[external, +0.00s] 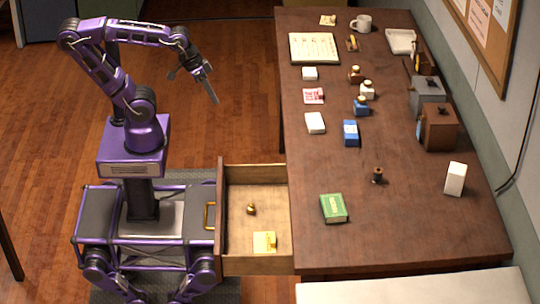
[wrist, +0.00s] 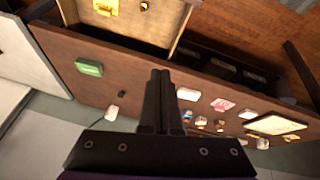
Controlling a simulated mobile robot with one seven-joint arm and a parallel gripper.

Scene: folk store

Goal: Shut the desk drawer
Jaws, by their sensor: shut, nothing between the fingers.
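The desk drawer (external: 235,211) is pulled out from the left side of the wooden desk (external: 400,215), toward my base. Its front panel carries a brass handle (external: 210,215). Inside lie a small brass object (external: 251,209) and a yellow item (external: 264,241). My gripper (external: 214,98) is shut and empty, raised in the air beyond the drawer and left of the desk, apart from both. In the wrist view my gripper (wrist: 160,75) points toward the desk, and the open drawer (wrist: 170,32) shows at the top.
On the desk stand a green box (external: 333,208), a blue box (external: 351,133), a white mug (external: 361,22), an open book (external: 314,48) and several small bottles. A brown box (external: 438,127) stands near the wall. The floor (external: 245,100) left of the desk beyond the drawer is clear.

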